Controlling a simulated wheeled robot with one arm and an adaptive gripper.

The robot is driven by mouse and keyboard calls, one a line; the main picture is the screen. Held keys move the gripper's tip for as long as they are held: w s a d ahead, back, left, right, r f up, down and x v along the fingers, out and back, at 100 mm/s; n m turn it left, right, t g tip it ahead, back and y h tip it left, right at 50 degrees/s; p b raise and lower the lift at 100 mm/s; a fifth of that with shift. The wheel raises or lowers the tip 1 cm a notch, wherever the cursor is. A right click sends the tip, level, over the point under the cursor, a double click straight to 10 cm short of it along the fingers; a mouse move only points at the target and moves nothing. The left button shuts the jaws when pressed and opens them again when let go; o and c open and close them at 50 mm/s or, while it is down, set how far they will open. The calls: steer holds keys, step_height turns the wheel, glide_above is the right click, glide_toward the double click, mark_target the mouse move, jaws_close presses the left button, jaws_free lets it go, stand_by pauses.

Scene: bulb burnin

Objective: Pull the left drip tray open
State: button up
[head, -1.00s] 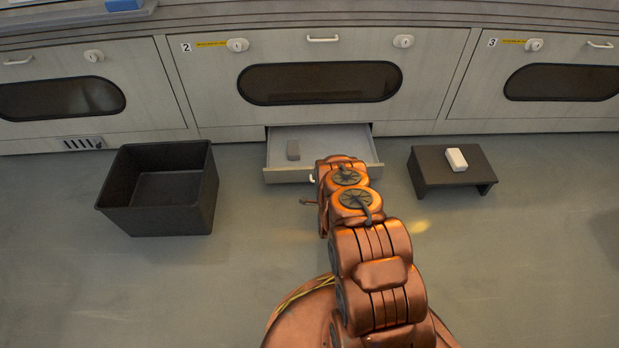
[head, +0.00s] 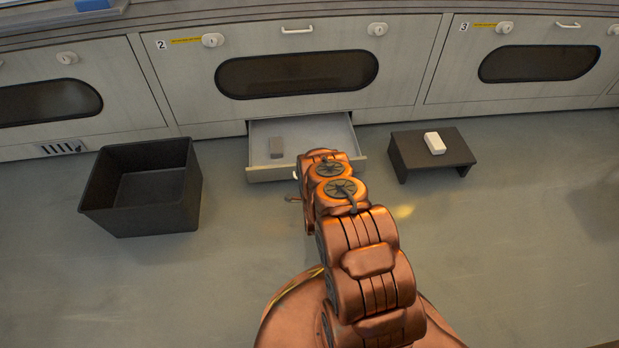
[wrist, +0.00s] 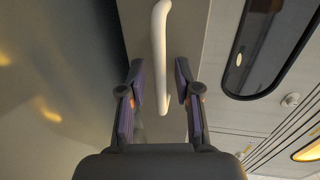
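The drip tray (head: 330,131) is a shallow grey drawer pulled out from below the cabinet front marked 2. A small grey block (head: 276,148) lies in it at the left. My arm covers part of the tray's front. A white bar handle (wrist: 161,45) shows large in the wrist view, on a pale front panel. My gripper (wrist: 160,80) is open, its two fingers on either side of the handle's lower part, with a gap showing on both sides. In the head view my fingers are hidden behind my arm.
A black open bin (head: 140,190) stands on the floor to the left. A vent grille (head: 62,148) is at the far left. The floor between the bin and tray is clear.

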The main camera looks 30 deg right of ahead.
steer(key=shift+a, duration=0.15)
steer(key=v, duration=1.2)
stand_by(0.7)
